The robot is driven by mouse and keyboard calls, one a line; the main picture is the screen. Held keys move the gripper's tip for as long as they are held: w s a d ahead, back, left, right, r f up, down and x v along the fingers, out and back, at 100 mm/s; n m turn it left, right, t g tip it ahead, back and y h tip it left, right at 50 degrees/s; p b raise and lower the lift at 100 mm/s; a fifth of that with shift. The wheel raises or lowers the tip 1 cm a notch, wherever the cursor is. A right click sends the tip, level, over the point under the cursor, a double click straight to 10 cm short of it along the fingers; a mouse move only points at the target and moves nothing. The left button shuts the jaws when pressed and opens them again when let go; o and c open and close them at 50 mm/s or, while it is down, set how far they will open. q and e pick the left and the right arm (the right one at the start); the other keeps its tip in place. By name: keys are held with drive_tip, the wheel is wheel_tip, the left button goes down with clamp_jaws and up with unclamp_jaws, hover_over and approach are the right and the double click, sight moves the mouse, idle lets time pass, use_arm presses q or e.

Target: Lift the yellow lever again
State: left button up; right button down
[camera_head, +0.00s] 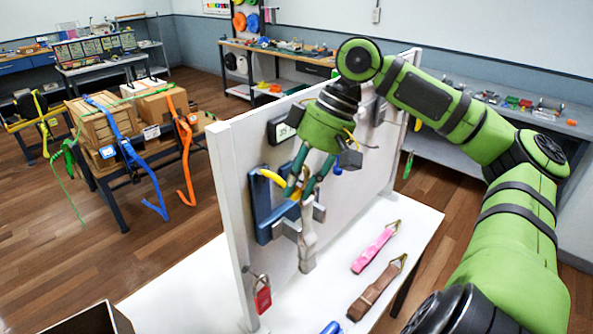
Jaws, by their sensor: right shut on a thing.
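The yellow lever (271,177) belongs to a blue ratchet mount (262,204) fixed on the upright white wall panel. My right gripper (301,192) reaches down from the upper right and is shut on the yellow lever, with its end between the fingertips. The fingers hide part of the lever. A pale strap (308,246) hangs from the mount just below the gripper. My left gripper is not in view.
A pink strap (375,248) and a brown strap (375,287) lie on the white table top right of the panel (237,205). A small display box (281,128) sits behind the gripper.

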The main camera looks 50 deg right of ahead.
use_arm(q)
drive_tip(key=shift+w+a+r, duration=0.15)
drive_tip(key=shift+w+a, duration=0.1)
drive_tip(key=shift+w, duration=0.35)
use_arm(e)
drive_tip(key=shift+a+r+g, duration=0.1)
drive_tip(key=shift+g, duration=0.3)
drive_tip(key=c, duration=1.1)
unclamp_jaws()
drive_tip(key=shift+o, duration=0.2)
drive_tip(key=shift+a+r, duration=0.1)
drive_tip(key=shift+w, duration=0.1)
